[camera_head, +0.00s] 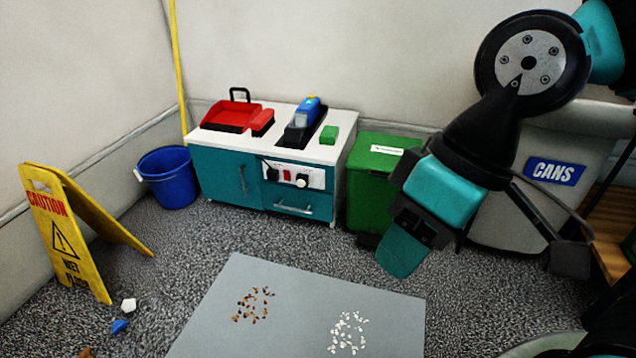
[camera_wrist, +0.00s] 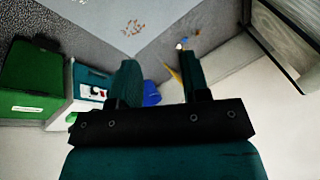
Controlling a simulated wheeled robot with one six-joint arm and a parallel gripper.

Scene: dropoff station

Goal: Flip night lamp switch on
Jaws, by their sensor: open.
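A white panel (camera_head: 294,175) with a small red switch (camera_head: 286,173) and dark round knobs is set in the front of a teal cabinet (camera_head: 226,174) with a white top. No lamp can be made out, and the switch's position is too small to tell. The panel also shows in the wrist view (camera_wrist: 97,91), left of my fingers. My gripper (camera_wrist: 160,78) is open, with nothing between its two teal fingers. In the head view my gripper (camera_head: 404,248) hangs right of the cabinet, in front of the green bin (camera_head: 372,190), apart from the panel.
On the cabinet top are a red dustpan (camera_head: 231,116), a blue-grey device (camera_head: 302,118) and a green sponge (camera_head: 329,134). A blue bucket (camera_head: 168,178) and a yellow caution sign (camera_head: 62,232) stand left. A cans bin (camera_head: 500,215) is right. A grey mat (camera_head: 290,318) bears scattered bits.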

